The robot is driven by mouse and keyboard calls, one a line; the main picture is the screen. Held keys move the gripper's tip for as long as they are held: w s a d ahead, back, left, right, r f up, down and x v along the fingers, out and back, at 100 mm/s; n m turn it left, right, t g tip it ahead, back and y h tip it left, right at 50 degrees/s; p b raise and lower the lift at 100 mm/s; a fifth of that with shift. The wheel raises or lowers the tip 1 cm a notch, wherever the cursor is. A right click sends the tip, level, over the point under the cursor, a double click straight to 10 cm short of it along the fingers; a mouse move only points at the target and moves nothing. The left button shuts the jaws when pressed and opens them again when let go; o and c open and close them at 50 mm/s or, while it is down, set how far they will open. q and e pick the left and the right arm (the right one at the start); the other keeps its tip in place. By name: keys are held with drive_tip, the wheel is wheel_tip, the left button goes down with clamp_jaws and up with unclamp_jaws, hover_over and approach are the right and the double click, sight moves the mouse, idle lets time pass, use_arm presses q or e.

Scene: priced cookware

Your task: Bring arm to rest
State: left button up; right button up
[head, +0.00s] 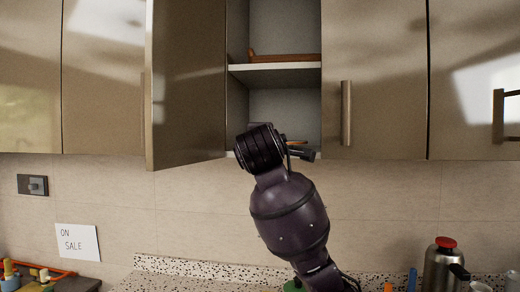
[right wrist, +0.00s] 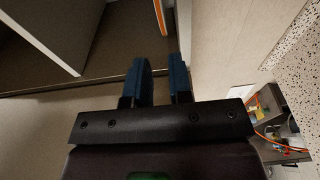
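My right arm rises from the bottom of the head view, with its wrist in front of the open cabinet. My right gripper (right wrist: 158,66) shows in the right wrist view with two blue fingers apart and nothing between them. In the head view the gripper is mostly hidden behind the wrist. The fingers point toward the cabinet interior (head: 285,105). My left gripper is not in view.
The cabinet door (head: 186,85) stands open at left of the wrist; its neighbour (head: 374,80) is shut. A shelf (head: 275,75) holds an orange-brown item (head: 285,58).

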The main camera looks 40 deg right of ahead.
drive_tip(key=shift+s+a, duration=0.25)
drive_tip(key=shift+s, duration=0.05)
idle(0.4)
drive_tip(key=s+a+f+m+g+y, duration=0.1)
drive_tip(key=s+a+f+g+y, duration=0.15)
drive_tip(key=f, duration=1.45)
drive_tip(key=s+a+f+g+y, duration=0.1)
drive_tip(key=a+f+y, duration=0.3)
drive_tip(key=f, duration=1.4)
drive_tip(key=s+a+f+m+g+y, duration=0.25)
drive_tip(key=s+a+f+m, duration=0.2)
drive_tip(key=s+f, duration=0.75)
drive_tip(key=s+a+f+m+g+y, duration=0.2)
drive_tip(key=s+a+f+m+g, duration=0.3)
drive_tip(key=s+f, duration=0.7)
drive_tip(key=w+f+n+t+y, duration=0.1)
drive_tip(key=w+f+n+t, duration=0.1)
drive_tip(key=w+f+t, duration=0.4)
drive_tip(key=shift+a+f+t, duration=0.45)
drive_tip(key=shift+f+t, duration=0.8)
drive_tip(key=shift+t, duration=0.45)
